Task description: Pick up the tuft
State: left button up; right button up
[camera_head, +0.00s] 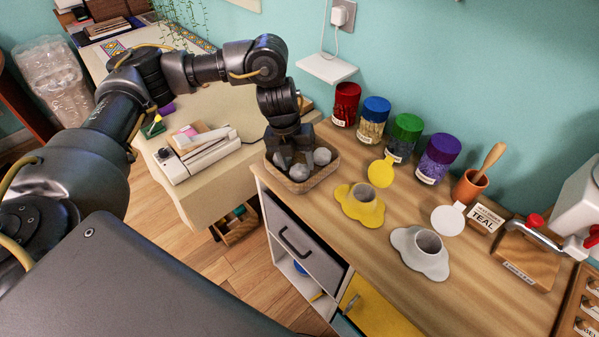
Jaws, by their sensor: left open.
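My right gripper is not in view.
Jars with red, blue, green and purple lids (438,160) line the wall. A yellow holder (360,207) and a white holder (419,255) stand right of the basket. A mortar-like orange cup (469,188) and a TEAL sign (485,217) stand further right.

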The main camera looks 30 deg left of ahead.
aim_at(300, 173)
pick_arm(q)
jog(key=shift+d+f, duration=0.2)
jog(key=shift+f, duration=1.1)
jog(key=c, duration=0.4)
jog(key=shift+w+r, duration=0.1)
jog(key=shift+r, duration=0.05)
